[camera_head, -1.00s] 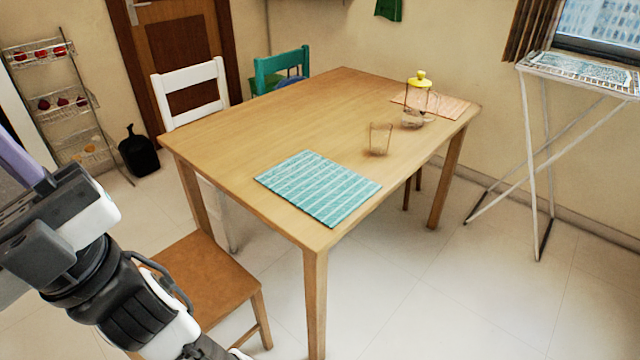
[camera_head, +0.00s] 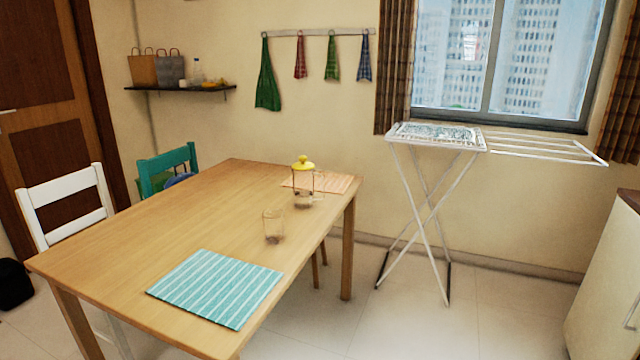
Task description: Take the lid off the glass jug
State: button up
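The glass jug (camera_head: 304,185) stands upright on the far right part of the wooden table (camera_head: 150,235), at the edge of an orange placemat (camera_head: 335,182). Its yellow lid (camera_head: 303,163) sits on top, with a small knob. The jug is see-through, and something greyish shows low in or behind it; I cannot tell what. My gripper is out of view, and no part of my arm shows now.
An empty-looking glass (camera_head: 273,226) stands on the table nearer than the jug. A teal striped placemat (camera_head: 216,288) lies at the near end. White (camera_head: 66,200) and teal (camera_head: 168,168) chairs stand along the left. Floor is clear between table and drying rack (camera_head: 425,200).

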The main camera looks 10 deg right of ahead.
aim_at(303, 165)
jog(key=i+l+u, duration=0.1)
jog(key=i+l, duration=0.65)
jog(key=i+l+u, duration=0.1)
jog(key=i+l, duration=0.6)
jog(key=i+l+u, duration=0.1)
jog(key=i+l, duration=0.6)
jog(key=l, duration=0.2)
jog(key=i+j, duration=0.2)
jog(key=i, duration=0.3)
